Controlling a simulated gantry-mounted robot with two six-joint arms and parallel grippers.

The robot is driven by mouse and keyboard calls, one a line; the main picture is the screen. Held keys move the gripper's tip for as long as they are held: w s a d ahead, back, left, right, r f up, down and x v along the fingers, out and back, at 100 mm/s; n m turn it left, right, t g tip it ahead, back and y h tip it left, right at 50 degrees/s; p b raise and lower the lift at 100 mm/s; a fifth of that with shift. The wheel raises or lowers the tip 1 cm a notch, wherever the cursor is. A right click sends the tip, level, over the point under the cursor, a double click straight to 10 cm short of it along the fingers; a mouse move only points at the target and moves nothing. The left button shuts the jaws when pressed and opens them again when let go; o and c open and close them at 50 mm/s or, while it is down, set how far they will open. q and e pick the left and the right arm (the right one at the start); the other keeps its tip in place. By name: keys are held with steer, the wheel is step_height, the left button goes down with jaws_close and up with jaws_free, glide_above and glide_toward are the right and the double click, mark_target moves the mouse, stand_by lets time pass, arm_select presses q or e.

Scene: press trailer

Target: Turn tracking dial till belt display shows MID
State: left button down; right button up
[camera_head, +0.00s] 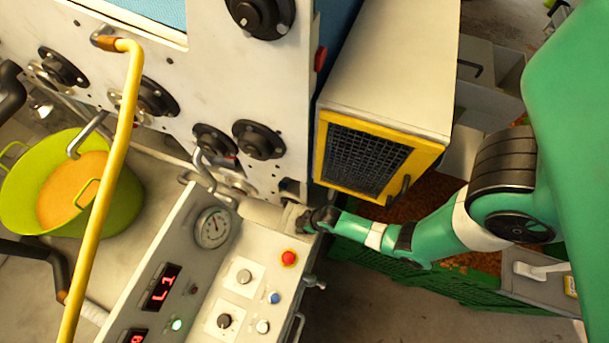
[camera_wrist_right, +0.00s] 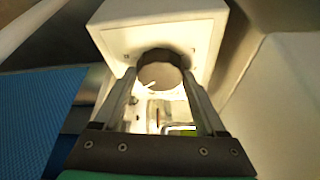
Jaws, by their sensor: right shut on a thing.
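In the head view my right gripper (camera_head: 312,219) reaches in beside the control console, and the dial is hidden there. A small greenish display (camera_wrist_right: 181,130) shows partly between the fingers; its text cannot be read. My left gripper is not in view.
The console (camera_head: 205,270) has a gauge (camera_head: 212,227), a red-lit display (camera_head: 162,287), a red button (camera_head: 288,258) and knobs. A yellow-framed vent box (camera_head: 385,70) stands close above my right arm. A yellow rail (camera_head: 105,190) and a green tub (camera_head: 118,215) are at left.

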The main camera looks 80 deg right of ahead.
steer(key=shift+w+a+m+g+h+b, duration=0.1)
steer(key=shift+m+g+h+b, duration=0.2)
steer(key=shift+m, duration=0.8)
steer(key=shift+m+g+h+b, duration=0.1)
steer(key=shift+m+h, duration=0.3)
steer(key=shift+m, duration=0.7)
steer(key=o, duration=1.3)
